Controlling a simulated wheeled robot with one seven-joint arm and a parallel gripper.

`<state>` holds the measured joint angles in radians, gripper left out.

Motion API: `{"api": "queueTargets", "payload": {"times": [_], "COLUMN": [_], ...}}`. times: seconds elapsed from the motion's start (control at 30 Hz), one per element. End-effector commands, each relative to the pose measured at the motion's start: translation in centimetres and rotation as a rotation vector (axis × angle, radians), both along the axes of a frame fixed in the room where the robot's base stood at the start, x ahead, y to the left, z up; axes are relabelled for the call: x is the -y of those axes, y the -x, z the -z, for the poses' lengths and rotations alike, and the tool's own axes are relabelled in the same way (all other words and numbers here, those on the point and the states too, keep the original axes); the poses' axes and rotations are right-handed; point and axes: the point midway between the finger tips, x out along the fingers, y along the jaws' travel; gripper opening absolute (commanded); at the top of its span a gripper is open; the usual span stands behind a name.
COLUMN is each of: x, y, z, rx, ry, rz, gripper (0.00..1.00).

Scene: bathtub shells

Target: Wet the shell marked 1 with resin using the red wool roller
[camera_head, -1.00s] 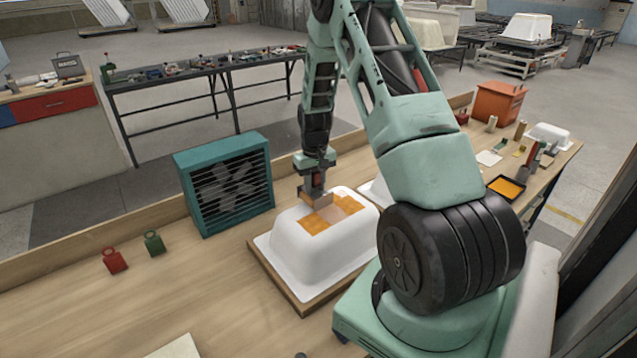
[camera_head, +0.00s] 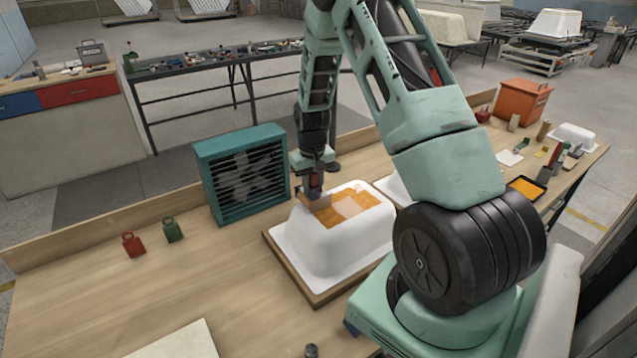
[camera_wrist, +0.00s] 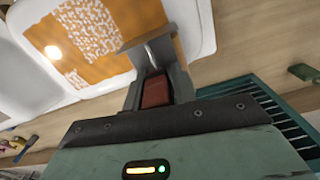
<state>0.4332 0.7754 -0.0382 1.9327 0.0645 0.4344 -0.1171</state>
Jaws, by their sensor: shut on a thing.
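A white upturned shell (camera_head: 335,253) lies on a wooden board; no number can be read on it. Its top carries orange resin (camera_head: 361,200) with a paler patch between. In the wrist view the orange coat (camera_wrist: 112,70) has white-speckled areas. My gripper (camera_head: 313,194) is over the left rear end of the shell top. It is shut on the red-brown handle (camera_wrist: 155,91) of a tool with a bent metal wire. The tool's head (camera_wrist: 148,28) looks greyish-tan, not clearly red, and is over or on the coat; contact cannot be told.
A teal fan (camera_head: 242,178) stands just left of the shell. Red (camera_head: 133,244) and green (camera_head: 173,229) weights are farther left. A second white shell (camera_head: 394,188) is partly hidden by my arm.

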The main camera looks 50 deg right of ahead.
Motion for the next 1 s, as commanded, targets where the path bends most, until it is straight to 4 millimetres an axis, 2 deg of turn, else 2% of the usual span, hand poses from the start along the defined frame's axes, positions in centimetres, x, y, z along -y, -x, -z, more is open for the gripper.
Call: {"api": "queueTargets", "payload": {"times": [0.5, 0.83, 1.0], "x": [-3.2, -3.3, -3.3], "y": [-0.8, -0.8, -0.9], "z": [0.0, -0.1, -1.0], "rx": [-0.002, 0.0, 0.001], "ry": [-0.002, 0.0, 0.0], "rz": [-0.001, 0.001, 0.001], "gripper": [0.09, 0.09, 0.09]}}
